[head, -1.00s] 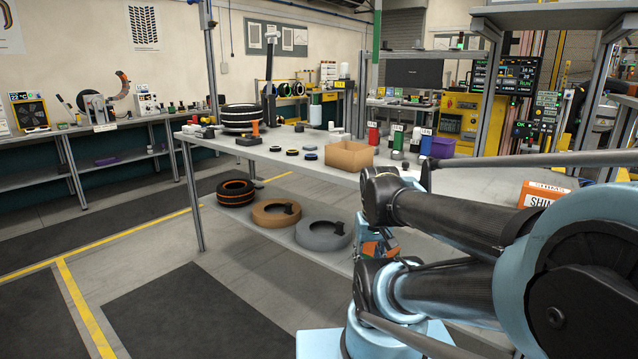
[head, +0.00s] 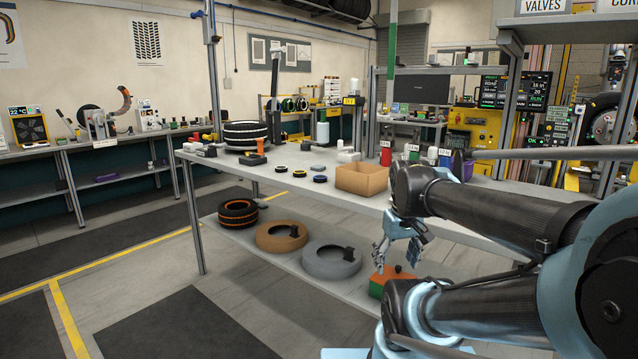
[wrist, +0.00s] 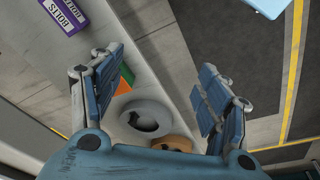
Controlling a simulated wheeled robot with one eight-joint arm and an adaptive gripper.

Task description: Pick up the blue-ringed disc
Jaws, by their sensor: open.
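The blue-ringed disc (head: 320,179) lies flat on the tabletop, left of the cardboard box; it is small in the head view, and I cannot make it out in the wrist view. My gripper (head: 400,246) is in front of the table, lower than the tabletop and to the right of the disc. In the wrist view my gripper (wrist: 160,65) has its fingers wide apart with nothing between them.
The cardboard box (head: 361,180) stands near the table's front edge. The lower shelf holds tyres (head: 332,262) and a green-orange box (head: 392,281). Open floor (head: 160,325) lies front left.

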